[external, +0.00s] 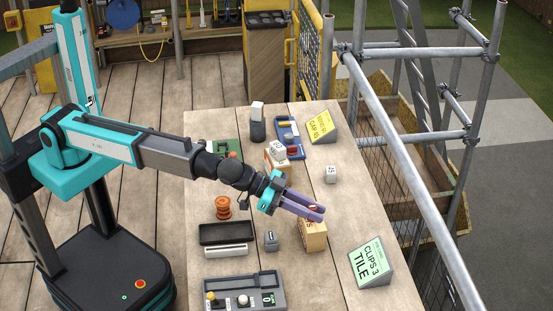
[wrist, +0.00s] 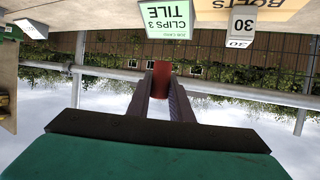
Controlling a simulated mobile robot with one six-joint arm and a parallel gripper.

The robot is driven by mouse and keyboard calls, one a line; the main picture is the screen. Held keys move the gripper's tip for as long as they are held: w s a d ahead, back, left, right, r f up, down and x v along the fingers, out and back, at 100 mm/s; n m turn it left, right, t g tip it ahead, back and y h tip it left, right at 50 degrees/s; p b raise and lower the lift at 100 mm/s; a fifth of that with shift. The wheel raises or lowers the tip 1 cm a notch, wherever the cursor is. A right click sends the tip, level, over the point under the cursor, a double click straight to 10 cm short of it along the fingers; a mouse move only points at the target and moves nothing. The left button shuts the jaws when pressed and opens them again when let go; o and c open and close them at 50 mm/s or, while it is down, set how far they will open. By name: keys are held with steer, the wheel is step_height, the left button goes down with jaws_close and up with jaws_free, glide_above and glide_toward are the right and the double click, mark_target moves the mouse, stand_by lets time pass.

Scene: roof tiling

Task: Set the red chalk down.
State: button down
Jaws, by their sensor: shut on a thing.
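The red chalk (wrist: 162,76) shows at the tips of my gripper (wrist: 163,88) in the wrist view, a short dark-red piece between the two fingers. In the external view my gripper (external: 316,212), with purple fingers, is shut on it above the wooden table, over or near a tan box (external: 313,238). Only a small bit of red shows between the fingers there. I cannot tell how far the chalk is above the box.
A green "CLIPS 3 TILE" sign (external: 371,262) stands at front right, a yellow sign (external: 322,127) at the back. A grey block (external: 271,241), orange spool (external: 223,208), black tray (external: 226,233) and small pale block (external: 331,174) stand around. Scaffold rails (external: 400,165) run along the right.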

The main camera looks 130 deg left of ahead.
steer(key=w+d+f+m+h+p, duration=0.1)
steer(key=w+d+f+p, duration=0.1)
steer(key=w+d+p, duration=0.35)
glide_above(308, 278)
step_height(308, 278, down, 5)
steer(key=shift+f+p, duration=0.1)
steer(key=shift+p, duration=0.35)
steer(key=shift+f, duration=0.1)
steer(key=shift+f+p, duration=0.5)
steer(key=shift+f, duration=2.5)
steer(key=shift+f, duration=0.1)
steer(key=shift+f, duration=1.8)
steer(key=shift+f, duration=0.15)
